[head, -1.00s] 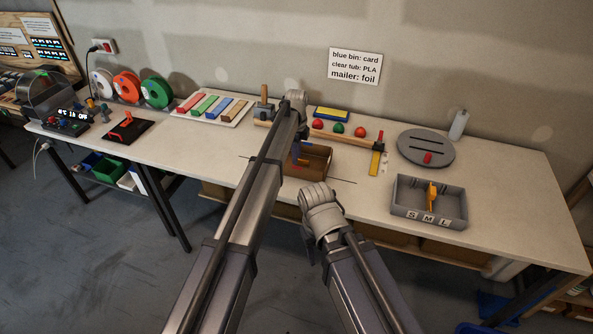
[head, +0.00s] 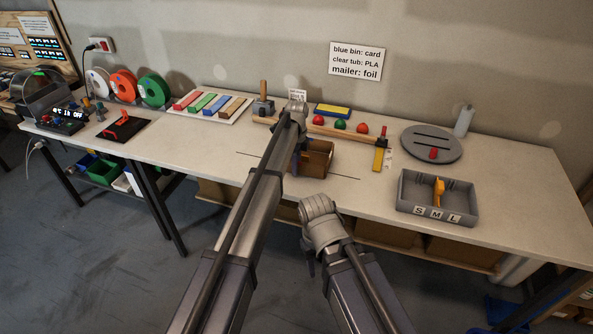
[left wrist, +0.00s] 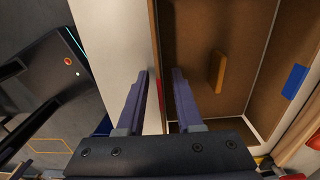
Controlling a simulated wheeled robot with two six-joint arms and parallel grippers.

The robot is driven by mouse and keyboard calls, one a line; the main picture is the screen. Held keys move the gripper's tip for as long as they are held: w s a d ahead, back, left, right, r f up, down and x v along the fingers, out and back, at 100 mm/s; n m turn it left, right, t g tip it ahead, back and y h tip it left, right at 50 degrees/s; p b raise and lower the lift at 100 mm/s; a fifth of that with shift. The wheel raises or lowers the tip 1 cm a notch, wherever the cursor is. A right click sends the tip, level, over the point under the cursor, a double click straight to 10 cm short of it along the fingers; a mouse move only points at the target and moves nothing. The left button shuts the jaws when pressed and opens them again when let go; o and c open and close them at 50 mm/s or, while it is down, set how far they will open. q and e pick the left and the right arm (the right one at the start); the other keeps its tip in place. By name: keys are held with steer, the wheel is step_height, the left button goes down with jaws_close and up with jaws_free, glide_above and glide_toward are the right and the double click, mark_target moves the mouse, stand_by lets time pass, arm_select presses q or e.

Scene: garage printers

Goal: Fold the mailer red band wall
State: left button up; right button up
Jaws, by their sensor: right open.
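The mailer is an open brown cardboard box (head: 318,160) at the middle of the bench, partly hidden behind my left arm in the head view. The left wrist view looks down into its brown inside (left wrist: 195,30), where a small tan block (left wrist: 217,72) lies. A red band (left wrist: 163,98) shows on the near wall, between my left fingers. A blue band (left wrist: 295,81) marks the opposite wall. My left gripper (left wrist: 160,73) is open, its fingers on either side of the red band wall; contact is unclear. My right gripper (head: 309,246) is open and empty, low before the bench.
A grey tray (head: 405,190) marked S M L stands right of the mailer. Behind it lie a wooden rail (head: 350,134) with coloured balls, a yellow-blue block (head: 333,111) and a grey disc (head: 432,139). A hammer-like tool (head: 263,100) stands behind left.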

arm_select(q)
steer(key=shift+c, duration=0.3)
jaws_close()
stand_by(1.1)
